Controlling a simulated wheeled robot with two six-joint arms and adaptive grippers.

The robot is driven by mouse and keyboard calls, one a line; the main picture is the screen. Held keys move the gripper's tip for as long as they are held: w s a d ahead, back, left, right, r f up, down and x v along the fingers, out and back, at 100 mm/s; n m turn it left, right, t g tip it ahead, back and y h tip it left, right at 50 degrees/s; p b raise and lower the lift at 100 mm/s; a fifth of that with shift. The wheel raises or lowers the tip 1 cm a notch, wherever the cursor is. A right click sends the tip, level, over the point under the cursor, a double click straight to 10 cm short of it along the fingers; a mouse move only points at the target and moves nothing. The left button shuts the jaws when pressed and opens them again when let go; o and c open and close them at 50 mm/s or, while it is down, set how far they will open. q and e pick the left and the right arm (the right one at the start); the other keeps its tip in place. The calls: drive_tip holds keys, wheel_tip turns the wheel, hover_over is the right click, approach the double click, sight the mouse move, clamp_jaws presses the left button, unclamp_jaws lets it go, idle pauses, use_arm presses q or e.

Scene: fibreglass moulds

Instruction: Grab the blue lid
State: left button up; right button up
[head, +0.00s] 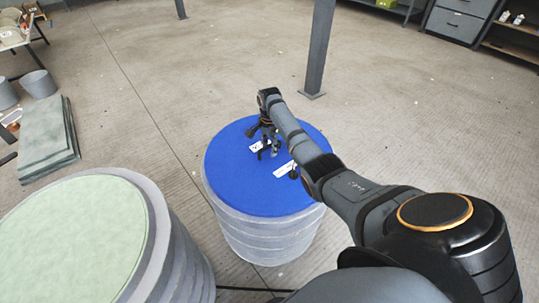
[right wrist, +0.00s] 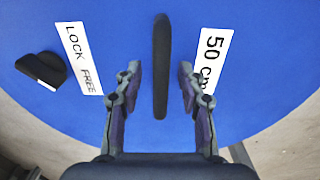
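The blue lid (head: 232,182) lies flat on top of a grey ribbed round mould (head: 262,236). It also fills most of the right wrist view (right wrist: 250,115). A black bar handle (right wrist: 161,50) stands on the lid, with a white "LOCK FREE" label (right wrist: 80,57) on one side and a "50 cm" label (right wrist: 208,55) on the other. My right gripper (head: 268,152) is over the lid. In the right wrist view its two fingers (right wrist: 158,75) are apart, one on each side of the handle, with gaps visible. My left gripper is not in view.
A black knob (right wrist: 42,68) sits on the lid beside the "LOCK FREE" label. A second round mould with a pale green top (head: 70,235) stands at lower left. Grey-green slabs (head: 47,140) are stacked at left. A post (head: 318,50) stands behind the lid.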

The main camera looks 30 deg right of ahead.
sight(269, 146)
clamp_jaws()
drive_tip(key=shift+w+r, duration=0.1)
idle(0.4)
drive_tip(key=shift+r, duration=0.3)
drive_tip(key=r, duration=0.2)
drive_tip(key=r+p, duration=0.1)
drive_tip(key=shift+s+a+r, duration=0.2)
drive_tip(key=shift+a+r, duration=0.1)
drive_tip(key=s+a+r+p, duration=0.7)
drive_tip(key=a+r+p, duration=0.1)
drive_tip(key=a, duration=0.2)
drive_tip(key=shift+s+a+r, duration=0.35)
drive_tip(key=shift+s+r, duration=0.05)
